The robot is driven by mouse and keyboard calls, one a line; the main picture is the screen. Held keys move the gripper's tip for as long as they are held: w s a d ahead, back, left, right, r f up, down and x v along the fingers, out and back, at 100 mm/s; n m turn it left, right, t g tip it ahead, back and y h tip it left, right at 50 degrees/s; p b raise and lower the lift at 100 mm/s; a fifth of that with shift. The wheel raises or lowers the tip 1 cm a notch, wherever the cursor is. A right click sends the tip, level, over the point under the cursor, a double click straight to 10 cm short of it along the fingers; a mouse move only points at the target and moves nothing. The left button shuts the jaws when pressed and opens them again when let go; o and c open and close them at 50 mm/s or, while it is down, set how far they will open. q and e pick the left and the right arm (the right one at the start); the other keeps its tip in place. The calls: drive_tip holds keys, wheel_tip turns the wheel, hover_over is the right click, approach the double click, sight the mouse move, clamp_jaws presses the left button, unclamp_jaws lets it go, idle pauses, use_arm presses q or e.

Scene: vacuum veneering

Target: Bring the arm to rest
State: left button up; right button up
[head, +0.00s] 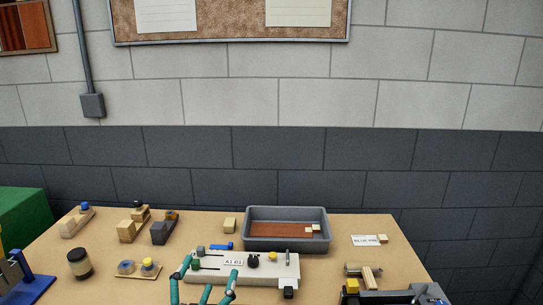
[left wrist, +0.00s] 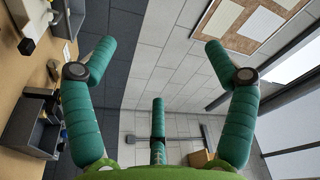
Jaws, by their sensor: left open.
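My left gripper (head: 208,278) shows at the bottom of the head view, its green fingers spread and empty. They appear in front of the near edge of a white block-like device with a label (head: 240,268); I cannot tell whether they touch it. In the left wrist view my left gripper (left wrist: 160,70) has its fingers wide apart with nothing between them, the wall behind. My right gripper is not in view.
A grey tray (head: 285,213) with a brown sheet stands behind the device. Wooden tools (head: 128,230), a jar (head: 80,264) and a blue-based stand (head: 28,288) are at left. A wooden mallet-like piece (head: 364,272) and dark equipment (head: 400,297) are at right.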

use_arm(q)
drive_tip(key=s+a+f+n+g+y, duration=0.2)
drive_tip(key=s+a+f+n+g, duration=0.15)
drive_tip(key=f, duration=0.55)
drive_tip(key=s+a+f+n+g+y, duration=0.25)
drive_tip(key=s+f+g, duration=0.2)
drive_tip(key=f, duration=0.35)
drive_tip(key=s+a+f+n+g+h, duration=0.1)
drive_tip(key=s+f+g, duration=0.3)
drive_tip(key=s+f, duration=0.3)
drive_tip(key=s+a+f+n+g, duration=0.15)
drive_tip(key=s+f+g, duration=0.25)
drive_tip(key=s, duration=0.5)
wheel_tip(320, 180, down, 21)
drive_tip(key=s+g, duration=0.1)
drive_tip(key=s, duration=0.1)
drive_tip(key=s+a+f+g, duration=0.1)
drive_tip(key=s+a+f, duration=0.1)
drive_tip(key=s+f, duration=1.3)
drive_tip(key=shift+s, duration=0.25)
drive_tip(key=shift+f, duration=0.1)
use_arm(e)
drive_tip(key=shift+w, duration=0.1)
